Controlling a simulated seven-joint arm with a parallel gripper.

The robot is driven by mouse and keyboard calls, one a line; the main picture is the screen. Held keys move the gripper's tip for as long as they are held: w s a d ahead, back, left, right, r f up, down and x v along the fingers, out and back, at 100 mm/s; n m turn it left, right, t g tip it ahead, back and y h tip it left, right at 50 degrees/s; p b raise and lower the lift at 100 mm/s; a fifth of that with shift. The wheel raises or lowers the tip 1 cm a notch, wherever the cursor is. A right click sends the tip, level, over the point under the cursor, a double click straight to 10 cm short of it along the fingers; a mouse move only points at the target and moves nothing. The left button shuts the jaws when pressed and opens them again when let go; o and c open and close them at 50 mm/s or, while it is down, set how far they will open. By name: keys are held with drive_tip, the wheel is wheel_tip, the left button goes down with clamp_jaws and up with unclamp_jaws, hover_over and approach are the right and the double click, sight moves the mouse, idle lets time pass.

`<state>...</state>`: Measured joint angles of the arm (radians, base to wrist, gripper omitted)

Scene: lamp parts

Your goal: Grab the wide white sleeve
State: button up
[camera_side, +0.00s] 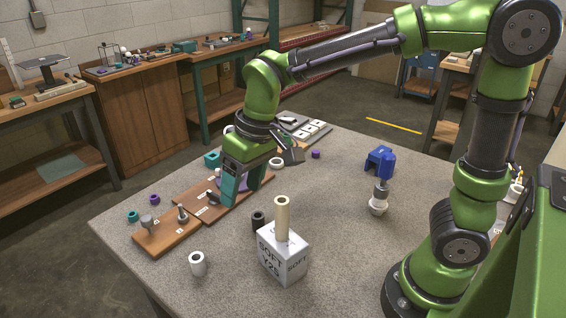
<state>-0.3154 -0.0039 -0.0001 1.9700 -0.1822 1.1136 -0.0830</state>
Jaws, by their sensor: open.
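A short, wide white sleeve (197,263) with a dark round opening stands upright on the grey table near its front left edge. My gripper (240,195) points down over the wooden board, above and to the right of the sleeve in the picture. Its two fingers are apart, and I see nothing held between them. The gripper and the sleeve are well apart.
A lettered white box (284,262) stands front centre, with a cream tube (282,218) upright on top. A black sleeve (258,221) is just behind it. Wooden boards (167,237) with metal posts lie left. A blue part (379,162) stands right. Table around the white sleeve is clear.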

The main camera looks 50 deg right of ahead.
drive_tip(key=w+a+f+n+g+h, duration=0.1)
drive_tip(key=w+a+f+n+g, duration=0.1)
drive_tip(key=w+a+f, duration=0.35)
drive_tip(key=n, duration=0.1)
hover_over(196, 258)
drive_tip(key=shift+h, duration=0.4)
drive_tip(key=f, duration=0.8)
drive_tip(key=shift+s+a, duration=0.15)
drive_tip(key=shift+s, duration=0.25)
drive_tip(key=shift+w+d+f, duration=0.1)
drive_tip(key=shift+w+f, duration=0.1)
drive_tip(key=shift+f, duration=1.4)
drive_tip(key=shift+w+d+f, duration=0.1)
drive_tip(key=shift+w+f, duration=0.1)
drive_tip(key=shift+f, duration=1.35)
drive_tip(key=c, duration=1.1)
